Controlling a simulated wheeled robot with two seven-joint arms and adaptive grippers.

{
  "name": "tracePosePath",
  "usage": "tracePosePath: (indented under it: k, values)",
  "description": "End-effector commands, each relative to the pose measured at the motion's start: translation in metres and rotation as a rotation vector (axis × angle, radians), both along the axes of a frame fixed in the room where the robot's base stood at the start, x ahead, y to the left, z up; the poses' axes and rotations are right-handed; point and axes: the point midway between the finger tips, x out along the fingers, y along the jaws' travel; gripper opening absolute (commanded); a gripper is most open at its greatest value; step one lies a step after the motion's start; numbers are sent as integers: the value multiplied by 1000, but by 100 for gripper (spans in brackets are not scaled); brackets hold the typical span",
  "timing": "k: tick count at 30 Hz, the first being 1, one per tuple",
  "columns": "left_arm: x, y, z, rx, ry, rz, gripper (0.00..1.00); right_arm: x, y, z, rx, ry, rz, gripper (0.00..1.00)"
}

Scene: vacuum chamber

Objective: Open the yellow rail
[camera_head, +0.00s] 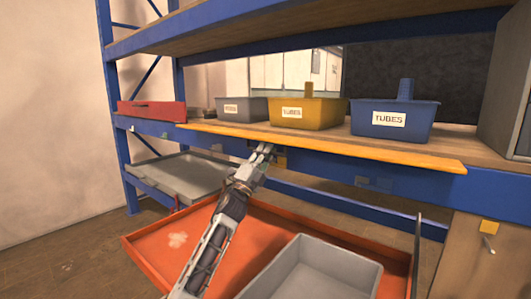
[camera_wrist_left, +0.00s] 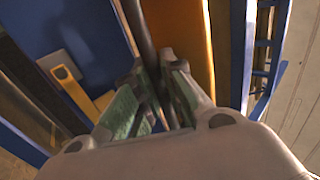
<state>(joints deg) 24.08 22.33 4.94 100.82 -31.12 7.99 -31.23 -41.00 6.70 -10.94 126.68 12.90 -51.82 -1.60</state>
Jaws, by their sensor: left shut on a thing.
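The yellow rail (camera_head: 320,147) is a long flat strip along the front edge of the blue shelf. Its right end stands out in front of the blue beam. It also shows as an orange-yellow band in the left wrist view (camera_wrist_left: 192,45). My left gripper (camera_head: 266,150) reaches up to the rail's lower side, left of its middle. In the left wrist view its green-padded fingers (camera_wrist_left: 157,95) are closed around a thin dark bar (camera_wrist_left: 143,30) beside the yellow band. How the bar joins the rail is hidden. My right gripper is not in view.
A grey bin (camera_head: 241,109), a yellow bin (camera_head: 308,113) and a blue bin (camera_head: 394,119) stand on the shelf behind the rail. Below are an orange tray (camera_head: 160,245) and a grey tub (camera_head: 310,282). A wooden panel (camera_head: 470,250) stands at right.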

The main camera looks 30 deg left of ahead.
Motion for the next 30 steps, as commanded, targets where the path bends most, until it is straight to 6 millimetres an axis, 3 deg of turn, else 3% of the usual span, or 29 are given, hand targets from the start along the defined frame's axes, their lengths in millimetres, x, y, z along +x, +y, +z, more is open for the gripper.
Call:
tracePosePath:
  k: [19, 20, 24, 30]
  values:
    - [2, 0, -5, -3, -1, -3, 0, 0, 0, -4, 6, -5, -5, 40]
    - [2, 0, -5, -3, -1, -3, 14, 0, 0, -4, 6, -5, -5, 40]
    - [2, 0, -5, -2, -1, -2, 32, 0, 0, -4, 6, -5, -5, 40]
    - [2, 0, -5, -2, -1, -1, 34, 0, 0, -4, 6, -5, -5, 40]
